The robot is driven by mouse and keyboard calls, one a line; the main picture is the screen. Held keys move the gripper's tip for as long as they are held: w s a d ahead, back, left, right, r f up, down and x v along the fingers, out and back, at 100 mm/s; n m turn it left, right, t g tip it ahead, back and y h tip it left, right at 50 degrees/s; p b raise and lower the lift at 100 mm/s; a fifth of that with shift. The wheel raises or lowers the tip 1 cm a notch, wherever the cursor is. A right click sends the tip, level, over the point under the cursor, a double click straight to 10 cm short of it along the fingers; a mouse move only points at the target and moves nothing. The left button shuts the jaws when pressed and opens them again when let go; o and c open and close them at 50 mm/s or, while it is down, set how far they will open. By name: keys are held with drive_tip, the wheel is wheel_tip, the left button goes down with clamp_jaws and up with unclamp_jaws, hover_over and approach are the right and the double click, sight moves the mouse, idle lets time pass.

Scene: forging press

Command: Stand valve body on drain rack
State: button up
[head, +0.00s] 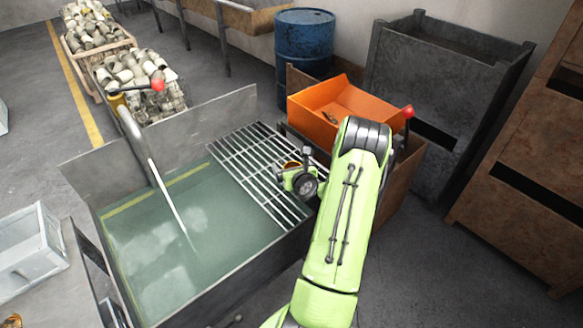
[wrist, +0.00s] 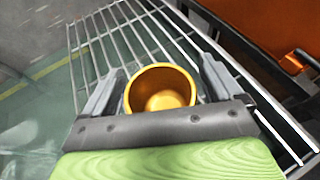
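The valve body is a gold-coloured, round, hollow piece with its open end facing the camera in the wrist view (wrist: 160,88). It sits between the two fingers of my gripper (wrist: 164,80), which lie close against its left and right sides. In the head view my gripper (head: 297,178) is over the right part of the drain rack (head: 245,160), and only a bit of the valve body (head: 291,164) shows. The rack's grey bars (wrist: 110,42) lie behind and below the valve body in the wrist view. Whether its base touches the bars is hidden.
A tank of greenish liquid (head: 150,250) lies left of and under the rack, with a pipe (head: 132,128) at its back left. An orange bin (head: 310,118) stands behind the rack on the right, near a blue drum (head: 304,42). The rack's left part is bare.

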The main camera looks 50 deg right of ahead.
drive_tip(key=shift+s+r, duration=0.1)
drive_tip(key=shift+r, duration=0.1)
drive_tip(key=b+v, duration=0.1)
drive_tip(key=v, duration=1)
drive_tip(key=w+a+r+n+g+y, duration=0.1)
drive_tip(key=w+a+r+n+y, duration=0.15)
drive_tip(key=a+n, duration=0.5)
drive_tip(key=w+a+r+n+y, duration=0.1)
drive_tip(key=w+a+n+y, duration=0.2)
drive_tip(key=a+n, duration=0.45)
drive_tip(key=w+a+r+n+g+y, duration=0.1)
drive_tip(key=w+a+r+n+y, duration=0.15)
drive_tip(key=a+n, duration=0.5)
drive_tip(key=s+a+r+n+g, duration=0.2)
drive_tip(key=s+a+r+n, duration=0.2)
drive_tip(key=a+n, duration=0.5)
drive_tip(key=s+a+r+n+g, duration=0.1)
drive_tip(key=s+a+r+n, duration=0.2)
drive_tip(key=s+r+n, duration=0.3)
drive_tip(key=s+n, duration=0.5)
drive_tip(key=s, duration=0.2)
drive_tip(key=shift+r+g, duration=0.2)
drive_tip(key=shift+g, duration=0.1)
